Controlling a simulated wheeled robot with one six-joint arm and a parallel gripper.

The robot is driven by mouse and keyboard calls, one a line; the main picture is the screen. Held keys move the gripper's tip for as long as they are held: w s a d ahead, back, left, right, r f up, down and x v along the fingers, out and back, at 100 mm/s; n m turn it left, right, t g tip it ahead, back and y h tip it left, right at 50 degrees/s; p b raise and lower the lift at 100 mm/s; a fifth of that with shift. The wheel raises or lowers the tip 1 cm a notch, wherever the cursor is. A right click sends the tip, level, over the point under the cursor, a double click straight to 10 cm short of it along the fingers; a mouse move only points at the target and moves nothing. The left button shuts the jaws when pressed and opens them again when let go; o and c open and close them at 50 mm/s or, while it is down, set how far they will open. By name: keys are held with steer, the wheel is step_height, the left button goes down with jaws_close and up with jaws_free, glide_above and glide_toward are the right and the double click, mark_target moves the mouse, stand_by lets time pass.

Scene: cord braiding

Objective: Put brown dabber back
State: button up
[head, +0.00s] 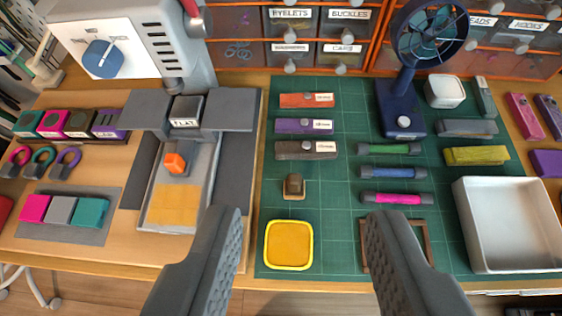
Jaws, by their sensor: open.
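A small brown dabber (294,186) with a lighter tan base stands on the green cutting mat (335,228). It is just below a brown labelled bar (306,150) and just above a yellow square dish (289,245). My gripper (303,217) is open and empty. Its two grey fingers are spread wide in the foreground, with the dabber beyond and between their tips. A brown square frame (424,242) lies on the mat, partly hidden by my right finger.
At left stands a press (173,60) over a tray (192,215) holding an orange block (175,163). Purple (290,126) and orange (296,101) bars lie above the brown one. Colored rollers (395,198), a blue fan (404,105) and a white bin (464,240) are at right.

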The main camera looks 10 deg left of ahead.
steer(key=s+r+t, duration=0.6)
steer(key=s, duration=0.6)
